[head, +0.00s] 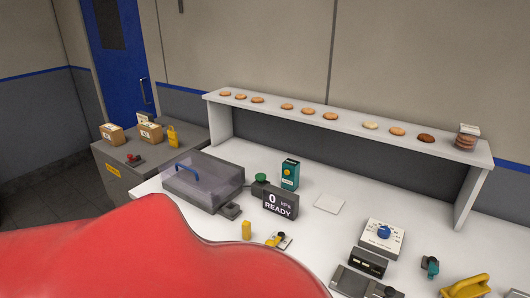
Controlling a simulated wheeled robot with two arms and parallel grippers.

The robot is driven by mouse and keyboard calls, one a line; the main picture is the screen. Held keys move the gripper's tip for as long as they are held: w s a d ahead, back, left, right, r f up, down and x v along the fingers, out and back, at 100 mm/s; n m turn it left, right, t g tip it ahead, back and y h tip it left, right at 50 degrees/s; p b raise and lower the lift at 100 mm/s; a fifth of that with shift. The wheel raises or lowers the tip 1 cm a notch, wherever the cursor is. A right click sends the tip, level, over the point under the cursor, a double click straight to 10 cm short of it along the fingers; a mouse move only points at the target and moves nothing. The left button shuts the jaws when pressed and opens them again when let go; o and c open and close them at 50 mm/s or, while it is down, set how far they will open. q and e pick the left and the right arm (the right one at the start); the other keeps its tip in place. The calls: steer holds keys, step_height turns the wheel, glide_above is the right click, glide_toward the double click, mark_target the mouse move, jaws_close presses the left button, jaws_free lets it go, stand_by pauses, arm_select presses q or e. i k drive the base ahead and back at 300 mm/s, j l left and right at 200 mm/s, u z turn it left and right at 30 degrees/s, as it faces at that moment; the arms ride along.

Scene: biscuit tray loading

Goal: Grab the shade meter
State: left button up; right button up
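I cannot tell for sure which item is the shade meter. An upright teal box with a yellow round mark (290,174) stands on the white bench, behind the display reading 0 kPa READY (280,204). A small teal and dark device (431,267) lies on the bench at the right. A small yellow and grey item (277,240) lies near the front middle. Neither of my grippers shows in the head view. Nothing is seen holding any of these items.
A smooth red surface fills the lower left and hides the bench front. A clear-lidded box (205,180) stands at left. A white dial unit (383,238) and yellow handle (470,287) are at right. A shelf (350,128) bearing several biscuits spans the back.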

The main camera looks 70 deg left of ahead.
mark_target(291, 175)
steer(key=u, duration=2.05)
steer(key=j, duration=0.15)
